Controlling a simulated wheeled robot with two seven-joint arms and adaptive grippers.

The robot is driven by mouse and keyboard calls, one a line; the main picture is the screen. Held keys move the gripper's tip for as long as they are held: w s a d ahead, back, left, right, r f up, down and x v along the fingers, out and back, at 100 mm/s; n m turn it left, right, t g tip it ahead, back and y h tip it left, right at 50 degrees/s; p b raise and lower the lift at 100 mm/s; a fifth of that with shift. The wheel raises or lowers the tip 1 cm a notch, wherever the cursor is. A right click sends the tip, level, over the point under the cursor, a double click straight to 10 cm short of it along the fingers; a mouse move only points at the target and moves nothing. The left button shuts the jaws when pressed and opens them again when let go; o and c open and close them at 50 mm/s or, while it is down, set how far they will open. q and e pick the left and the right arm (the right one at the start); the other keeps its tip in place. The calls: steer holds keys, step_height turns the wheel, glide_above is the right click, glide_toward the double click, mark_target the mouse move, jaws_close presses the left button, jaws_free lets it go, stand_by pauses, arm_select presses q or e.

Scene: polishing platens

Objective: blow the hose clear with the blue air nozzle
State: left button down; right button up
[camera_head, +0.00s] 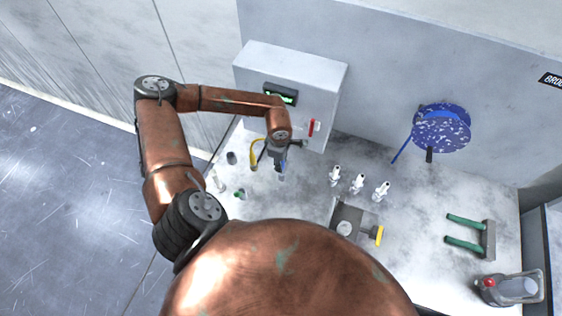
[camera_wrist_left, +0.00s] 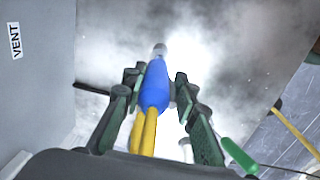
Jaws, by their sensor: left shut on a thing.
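The blue air nozzle (camera_wrist_left: 156,86) has a pale metal tip and points away from my left wrist, above the mottled bench. My left gripper (camera_wrist_left: 154,92) is shut on its blue body, one dark finger on each side. The yellow hose (camera_wrist_left: 143,130) runs back from the nozzle between the fingers. In the head view, my left gripper (camera_head: 279,165) is in front of the grey box, and the yellow hose (camera_head: 254,153) loops beside it. A blue speckled reel (camera_head: 441,128) with a thin blue tube is on the back wall. I cannot tell which hose is to be cleared.
The grey box (camera_head: 290,75) has a small display and red switch. Several white fittings (camera_head: 359,184) stand on the bench. A plate with a yellow knob (camera_head: 377,235), a green-armed fixture (camera_head: 488,239) and a clear jug (camera_head: 512,289) are to the right.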

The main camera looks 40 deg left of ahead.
arm_select(q)
steer(key=shift+f+b, duration=1.15)
steer(key=shift+f, duration=0.35)
steer(key=c, duration=1.5)
jaws_free()
steer(key=shift+o, duration=0.2)
steer(key=shift+r, duration=0.1)
steer(key=r, duration=1.1)
steer(key=shift+s+d+r, duration=0.15)
steer(key=shift+s+r, duration=0.25)
